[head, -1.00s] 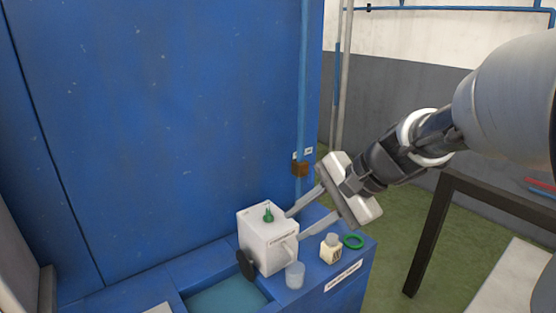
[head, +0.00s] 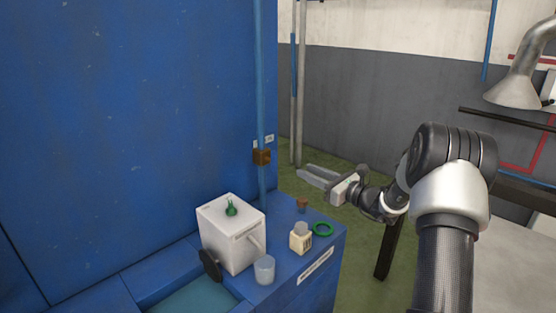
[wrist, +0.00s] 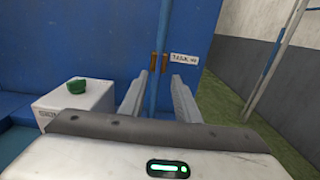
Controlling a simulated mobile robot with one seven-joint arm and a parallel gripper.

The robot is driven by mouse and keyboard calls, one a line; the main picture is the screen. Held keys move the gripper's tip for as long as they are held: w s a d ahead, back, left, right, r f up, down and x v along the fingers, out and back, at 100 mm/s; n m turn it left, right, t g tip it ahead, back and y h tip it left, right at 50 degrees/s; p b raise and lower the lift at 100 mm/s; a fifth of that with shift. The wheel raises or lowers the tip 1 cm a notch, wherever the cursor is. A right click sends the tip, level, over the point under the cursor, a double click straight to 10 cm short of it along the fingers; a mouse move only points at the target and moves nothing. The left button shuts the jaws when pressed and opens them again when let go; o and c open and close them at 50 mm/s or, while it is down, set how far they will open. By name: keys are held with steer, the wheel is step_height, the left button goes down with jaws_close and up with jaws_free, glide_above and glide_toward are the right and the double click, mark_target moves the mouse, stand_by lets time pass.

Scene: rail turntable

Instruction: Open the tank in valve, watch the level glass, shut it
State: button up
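A brown valve piece (head: 262,157) sits on the vertical blue pipe (head: 262,80) beside small white labels (head: 269,139). In the wrist view, brown parts (wrist: 153,62) flank the pipe, with a label (wrist: 184,59) just right that seems to read "TANK IN". My gripper (head: 306,172) is to the right of the pipe in the head view, its fingers pointing left. In the wrist view, the fingers of my gripper (wrist: 159,78) are apart and empty, with the valve lined up beyond the gap. I see no contact. I cannot make out a level glass.
A white box (head: 232,238) with a green knob (head: 231,207) stands on the blue counter (head: 290,285). A dark-legged table (head: 388,250) is at right.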

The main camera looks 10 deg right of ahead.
mark_target(276, 157)
steer(key=x, duration=1.4)
jaws_close()
